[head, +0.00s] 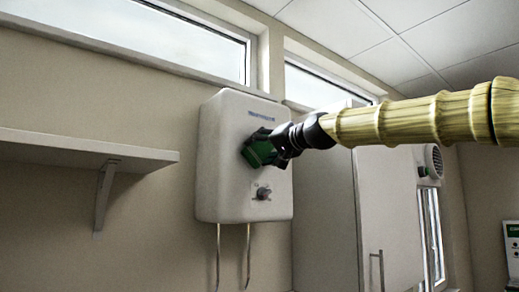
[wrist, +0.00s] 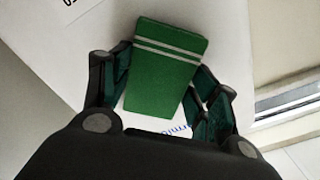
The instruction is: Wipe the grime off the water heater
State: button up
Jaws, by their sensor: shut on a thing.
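The water heater (head: 222,150) is a white rounded box on the wall, with blue lettering near its top and a grey knob (head: 262,193) low on its front. My gripper (head: 266,150) is in front of the heater's upper middle. In the wrist view, my gripper (wrist: 160,92) is shut on a green block with two pale stripes (wrist: 165,65), which looks like a sponge or eraser. The block is right at the white front face; I cannot tell whether it touches. No grime shows clearly; the block and my gripper hide part of the face.
A shelf (head: 80,145) on a bracket juts out at the left. A tall white cabinet (head: 385,220) stands right of the heater. Two thin pipes (head: 248,255) run down below it. Windows (head: 185,45) sit above. The wall between shelf and heater is free.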

aim_at(248, 147)
jog(key=shift+w+d, duration=2.85)
jog(key=shift+d, duration=0.95)
jog(key=shift+s+a+b, duration=0.5)
jog(key=shift+s+a, duration=0.55)
jog(key=shift+a, duration=0.4)
jog(key=shift+s+a+b, duration=0.45)
jog(key=shift+s+a, duration=0.55)
jog(key=shift+a, duration=0.4)
jog(key=shift+s+a+b, duration=0.5)
jog(key=shift+s+a, duration=0.55)
jog(key=shift+a, duration=0.4)
jog(key=shift+s+f, duration=0.1)
jog(key=shift+s+a, duration=0.45)
jog(key=shift+a, duration=0.2)
jog(key=shift+s+a, duration=0.45)
jog(key=shift+a, duration=0.2)
jog(key=shift+s+d+b, duration=0.1)
jog(key=shift+b, duration=0.3)
jog(key=shift+s+d+b, duration=0.25)
jog(key=shift+s+b, duration=0.05)
jog(key=shift+s, duration=0.1)
jog(key=b+v, duration=0.1)
jog(key=v, duration=0.3)
jog(key=shift+s+d+b, duration=0.2)
jog(key=shift+s+b, duration=0.1)
jog(key=shift+b, duration=0.05)
